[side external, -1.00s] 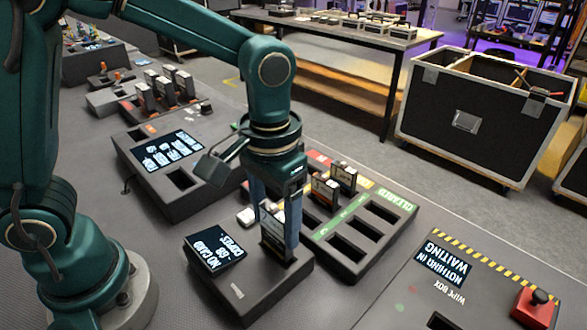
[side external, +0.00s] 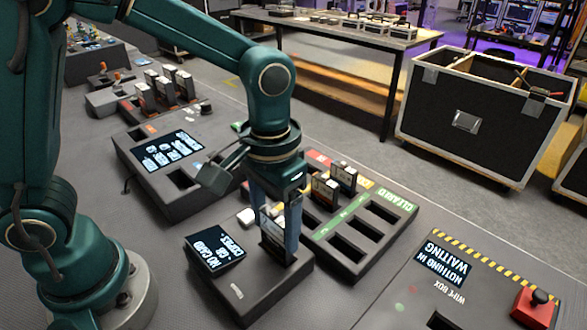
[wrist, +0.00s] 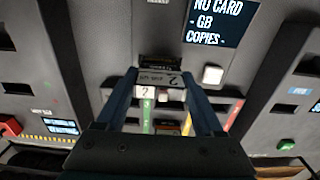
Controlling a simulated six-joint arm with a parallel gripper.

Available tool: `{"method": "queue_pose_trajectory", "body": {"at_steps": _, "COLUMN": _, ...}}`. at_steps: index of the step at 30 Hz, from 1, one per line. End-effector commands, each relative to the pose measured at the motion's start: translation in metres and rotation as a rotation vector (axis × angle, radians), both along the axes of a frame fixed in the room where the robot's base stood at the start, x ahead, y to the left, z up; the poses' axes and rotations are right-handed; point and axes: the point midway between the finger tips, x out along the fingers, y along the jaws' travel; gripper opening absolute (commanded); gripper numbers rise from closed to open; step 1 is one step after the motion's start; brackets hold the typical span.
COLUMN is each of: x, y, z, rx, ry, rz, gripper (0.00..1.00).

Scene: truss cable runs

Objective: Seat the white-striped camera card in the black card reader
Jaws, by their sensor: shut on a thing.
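The black card reader (side external: 245,292) stands at the front centre, and its tilted screen (side external: 215,248) reads "NO CARD". That screen also shows in the wrist view (wrist: 221,20). My gripper (side external: 276,244) points down over the reader's slot, its fingers shut on a card (side external: 271,226). In the wrist view, my gripper (wrist: 159,78) has the card's end (wrist: 160,79) between its fingertips, with a pale label marked "2". The card stands upright at the slot. I cannot tell how deep its lower end sits, and its stripe colour is not clear.
Just right of the reader is a rack (side external: 345,252) with coloured lanes, several empty slots and a few standing cards. A wipe box (side external: 470,283) with a red button (side external: 535,307) is at the front right. A box with a lit screen (side external: 170,152) is behind left.

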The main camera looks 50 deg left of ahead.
Motion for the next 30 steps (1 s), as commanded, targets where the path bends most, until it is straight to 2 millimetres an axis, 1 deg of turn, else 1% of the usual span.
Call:
{"method": "queue_pose_trajectory", "body": {"at_steps": 16, "x": -0.0001, "y": 0.0000, "z": -0.0015, "rx": 0.000, "ry": 0.001, "rz": 0.000, "gripper": 0.13}}
{"method": "queue_pose_trajectory", "body": {"at_steps": 30, "x": 0.0000, "y": 0.0000, "z": -0.0097, "rx": 0.000, "ry": 0.001, "rz": 0.000, "gripper": 0.13}}
